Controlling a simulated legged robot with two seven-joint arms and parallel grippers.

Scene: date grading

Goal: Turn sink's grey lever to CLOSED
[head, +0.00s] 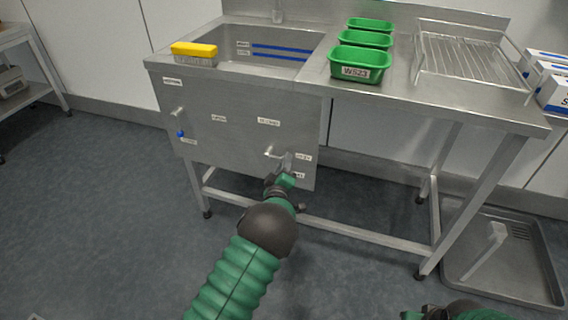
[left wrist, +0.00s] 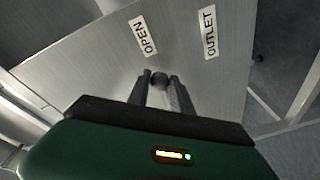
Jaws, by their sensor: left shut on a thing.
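The sink (head: 262,42) is a steel basin with a front panel (head: 225,105) below it. A pale metal fitting (head: 271,153) sticks out low on the panel's right side. My left gripper (head: 284,170) is at the panel beside this fitting, shut on the grey lever (left wrist: 158,79), whose dark rounded part shows between the fingers in the left wrist view. The fingers hide much of the lever, so its exact angle is unclear. An OPEN label (left wrist: 143,35) and an OUTLET label (left wrist: 210,34) are near it. My right gripper (head: 432,312) is only partly in view at the bottom edge.
Another fitting with a blue lever (head: 181,134) is on the panel's left side. A yellow sponge (head: 194,49), green tubs (head: 361,58) and a wire rack (head: 470,58) are on the counter. A grey floor tray (head: 545,280) lies at right. Table legs and a crossbar run below.

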